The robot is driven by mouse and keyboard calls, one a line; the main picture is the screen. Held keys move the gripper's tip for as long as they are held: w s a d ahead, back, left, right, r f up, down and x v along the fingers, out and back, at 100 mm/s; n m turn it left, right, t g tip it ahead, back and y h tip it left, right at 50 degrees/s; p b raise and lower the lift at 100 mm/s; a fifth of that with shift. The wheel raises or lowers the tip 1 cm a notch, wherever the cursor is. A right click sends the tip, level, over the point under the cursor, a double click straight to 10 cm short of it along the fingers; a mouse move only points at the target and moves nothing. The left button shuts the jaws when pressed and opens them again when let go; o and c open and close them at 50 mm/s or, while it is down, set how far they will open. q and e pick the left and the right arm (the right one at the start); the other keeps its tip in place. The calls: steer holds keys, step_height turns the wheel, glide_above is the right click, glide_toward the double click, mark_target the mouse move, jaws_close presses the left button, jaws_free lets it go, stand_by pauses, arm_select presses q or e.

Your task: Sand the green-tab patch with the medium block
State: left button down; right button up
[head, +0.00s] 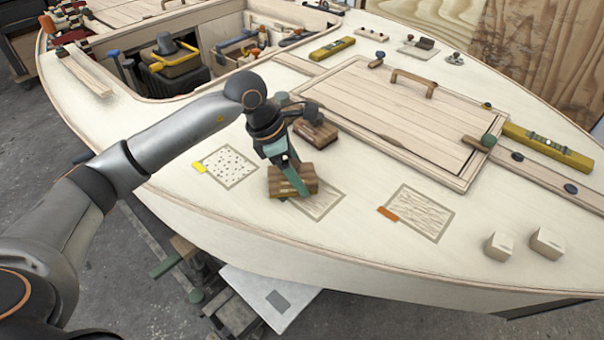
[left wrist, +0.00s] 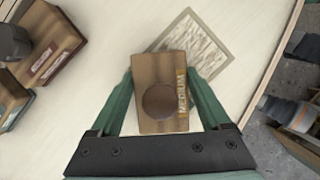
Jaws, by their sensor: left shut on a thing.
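My left gripper (head: 288,176) is shut on a brown wooden sanding block (head: 308,187) with a round knob. In the left wrist view, this medium block (left wrist: 146,110) shows a yellow label reading MEDIUM, between green fingers. The block is over the near-left part of the middle outlined patch (head: 325,205), which also shows beyond the block in the left wrist view (left wrist: 205,45). I cannot tell whether the block touches the deck. No green tab is visible on this patch; the block and gripper cover part of it. My right gripper is not in view.
A yellow-tab patch (head: 229,166) lies left and an orange-tab patch (head: 417,212) right. Other brown blocks (head: 316,135) stand just behind my gripper. A hatch panel (head: 385,115), a yellow level (head: 547,147) and two pale blocks (head: 547,242) are also on deck. The front deck edge curves close by.

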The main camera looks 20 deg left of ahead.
mark_target(295, 159)
arm_select(q)
steer(key=shift+w+a, duration=0.15)
steer(key=shift+a, duration=0.3)
step_height(295, 159, up, 4)
steer(key=shift+a+f+p, duration=0.1)
steer(key=shift+p, duration=0.95)
steer(key=shift+w+r+p, duration=0.1)
steer(key=shift+r+p, duration=0.4)
steer(key=shift+r, duration=0.3)
step_height(295, 159, up, 2)
steer(key=shift+r+p, duration=0.1)
steer(key=shift+p, duration=0.6)
steer(key=shift+r, duration=0.35)
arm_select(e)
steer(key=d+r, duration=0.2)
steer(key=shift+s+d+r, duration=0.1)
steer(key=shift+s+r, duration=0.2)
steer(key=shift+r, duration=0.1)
